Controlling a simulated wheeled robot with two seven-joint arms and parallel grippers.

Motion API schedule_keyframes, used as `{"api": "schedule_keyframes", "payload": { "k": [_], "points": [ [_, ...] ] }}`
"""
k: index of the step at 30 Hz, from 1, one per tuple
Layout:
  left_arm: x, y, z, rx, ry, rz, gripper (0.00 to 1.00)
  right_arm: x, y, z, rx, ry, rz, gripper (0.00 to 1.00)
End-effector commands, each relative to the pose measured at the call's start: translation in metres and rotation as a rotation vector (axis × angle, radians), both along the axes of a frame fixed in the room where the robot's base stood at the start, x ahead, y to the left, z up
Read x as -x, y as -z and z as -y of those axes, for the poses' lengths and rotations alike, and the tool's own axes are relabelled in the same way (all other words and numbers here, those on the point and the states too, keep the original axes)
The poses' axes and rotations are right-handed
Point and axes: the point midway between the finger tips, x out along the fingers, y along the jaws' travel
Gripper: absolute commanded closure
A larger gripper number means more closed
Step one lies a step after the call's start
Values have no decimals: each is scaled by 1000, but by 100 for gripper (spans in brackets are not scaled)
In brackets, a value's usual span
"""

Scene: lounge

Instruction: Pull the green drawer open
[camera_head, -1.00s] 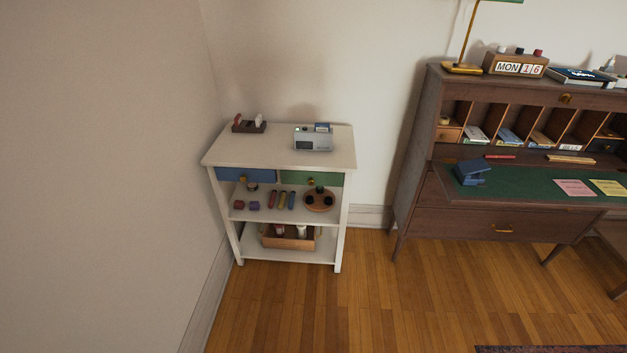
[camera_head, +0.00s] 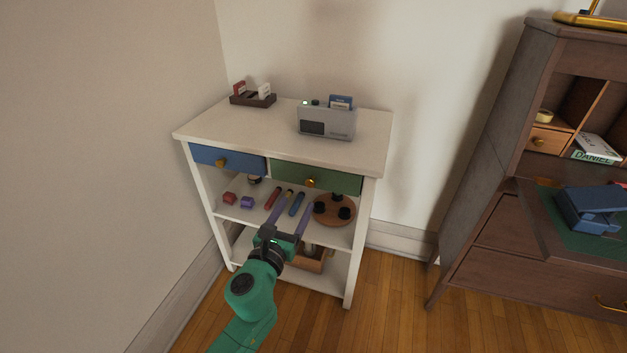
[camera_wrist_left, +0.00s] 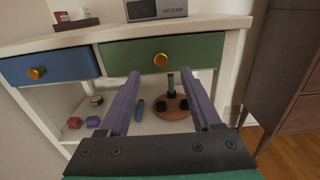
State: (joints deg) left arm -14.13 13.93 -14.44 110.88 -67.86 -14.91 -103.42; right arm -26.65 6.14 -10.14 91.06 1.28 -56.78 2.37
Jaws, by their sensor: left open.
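My left gripper (camera_head: 290,213) is open and empty, in front of the cabinet and below the knob in the head view. It also shows in the left wrist view (camera_wrist_left: 166,85), its two purple fingers spread apart, with no visible contact with the knob. My right gripper is not in view.
A blue drawer (camera_head: 232,160) is shut beside the green one. The shelf below holds a round wooden tray (camera_head: 345,219) and several small items. A grey device (camera_head: 325,124) stands on top. A dark wooden desk (camera_head: 490,160) stands to the right.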

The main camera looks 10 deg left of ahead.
Motion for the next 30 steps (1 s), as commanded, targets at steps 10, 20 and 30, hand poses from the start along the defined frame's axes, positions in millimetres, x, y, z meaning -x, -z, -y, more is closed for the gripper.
{"api": "schedule_keyframes", "payload": {
  "k": [10, 20, 30],
  "points": [
    [-90, 1, 6, 6, -1, 0, 35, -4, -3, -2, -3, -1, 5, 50],
    [-109, 0, 7, 6, 0, -2, 35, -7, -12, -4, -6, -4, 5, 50],
    [-109, 1, 7, 6, 0, -2, 100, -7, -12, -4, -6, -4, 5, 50]
  ]
}}
